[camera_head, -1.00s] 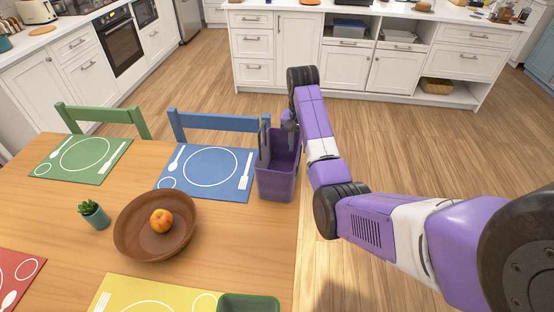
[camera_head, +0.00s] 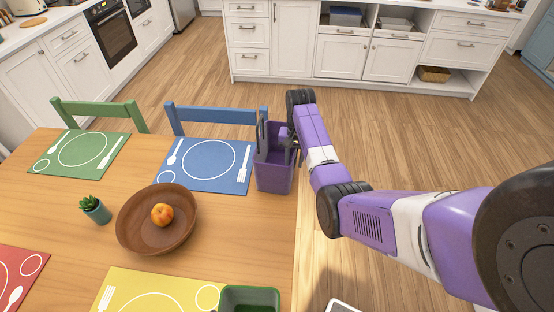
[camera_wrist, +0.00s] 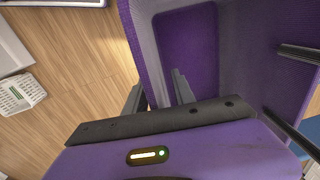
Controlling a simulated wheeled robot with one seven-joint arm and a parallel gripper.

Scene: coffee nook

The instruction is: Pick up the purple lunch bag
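The purple lunch bag (camera_head: 273,178) stands upright and open-topped at the table's far right edge, beside the blue placemat. My gripper (camera_head: 290,143) points down at the bag's right rim. In the wrist view, the bag's purple inside (camera_wrist: 188,48) fills the upper middle. My gripper's two fingers (camera_wrist: 159,96) stand apart, one outside the bag's near wall and one inside it, with the wall between them. They look open, and I cannot make out firm contact on both sides. Dark handle bars (camera_wrist: 300,54) show at the bag's far side.
The blue placemat (camera_head: 208,165) and blue chair (camera_head: 215,114) are left of the bag. A brown bowl (camera_head: 130,222) with a fruit, a potted plant (camera_head: 95,209) and a green container (camera_head: 248,290) are also on the table. Floor right of the table is open.

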